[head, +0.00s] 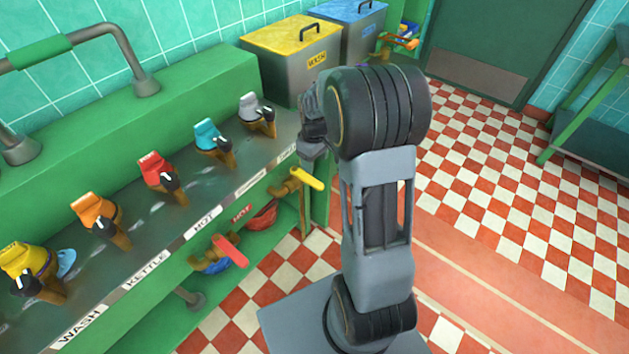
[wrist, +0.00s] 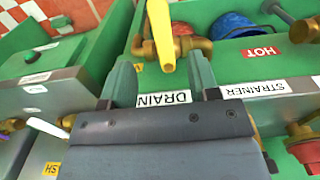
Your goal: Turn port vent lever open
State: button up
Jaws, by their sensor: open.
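A yellow lever (head: 305,178) sits on a brass valve below the counter front. It also shows in the wrist view (wrist: 161,32), just beyond my fingertips above the DRAIN label. A red lever (head: 229,251) sits lower left of it. A white lever (wrist: 47,127) on a brass fitting shows at the left of the wrist view. No readable label says port vent, so I cannot tell which lever that is. My gripper (wrist: 163,78) is open with nothing between its fingers. In the head view my gripper (head: 313,148) is partly hidden by my arm, above the yellow lever.
Several coloured taps, including a red one (head: 162,176), line the green counter on the left. A yellow-lidded bin (head: 292,65) and a blue-lidded bin (head: 352,28) stand behind. A red-and-white checked floor (head: 520,180) is clear on the right.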

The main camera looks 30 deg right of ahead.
aim_at(315, 182)
notch_tip(315, 182, down, 9)
jog(key=shift+f+b, duration=0.2)
jog(key=shift+b, duration=0.2)
grip_shut()
dwell(0.5)
